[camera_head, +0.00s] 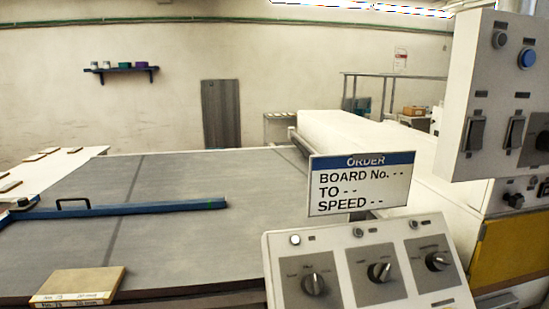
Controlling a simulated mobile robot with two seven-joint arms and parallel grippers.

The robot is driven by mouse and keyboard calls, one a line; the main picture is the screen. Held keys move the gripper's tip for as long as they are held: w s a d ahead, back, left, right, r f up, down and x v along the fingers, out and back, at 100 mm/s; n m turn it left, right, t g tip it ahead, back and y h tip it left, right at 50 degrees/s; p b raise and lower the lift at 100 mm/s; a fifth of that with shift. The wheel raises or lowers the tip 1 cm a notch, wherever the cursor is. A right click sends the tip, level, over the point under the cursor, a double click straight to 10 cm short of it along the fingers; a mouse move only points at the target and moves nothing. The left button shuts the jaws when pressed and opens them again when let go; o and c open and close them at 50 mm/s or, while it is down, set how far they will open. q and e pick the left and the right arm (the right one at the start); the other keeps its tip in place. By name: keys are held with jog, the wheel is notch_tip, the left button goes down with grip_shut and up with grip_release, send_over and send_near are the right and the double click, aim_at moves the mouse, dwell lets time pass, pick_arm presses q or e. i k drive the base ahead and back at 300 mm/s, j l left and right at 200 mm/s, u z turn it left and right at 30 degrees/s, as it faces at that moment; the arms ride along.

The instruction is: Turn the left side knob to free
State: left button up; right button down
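A tilted white control panel (357,242) stands at the lower right with three dark knobs in a row: a left knob (314,284), a middle knob (380,272) and a right knob (438,261). Their labels are too small to read. A blue rail (150,209) lies across the grey belt at the left, with a black handle (73,203) and a small dark fitting (23,202) at its left end. I cannot tell which of these is the left side knob, or its setting. Neither of my grippers is in view.
An order sign (360,184) stands behind the panel. A board stack (78,286) sits at the front left of the grey belt (180,245). An upper switch box (495,95) hangs at the right. A white table (50,168) with small pieces stands at far left.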

aim_at(516, 201)
jog(key=z, duration=1.25)
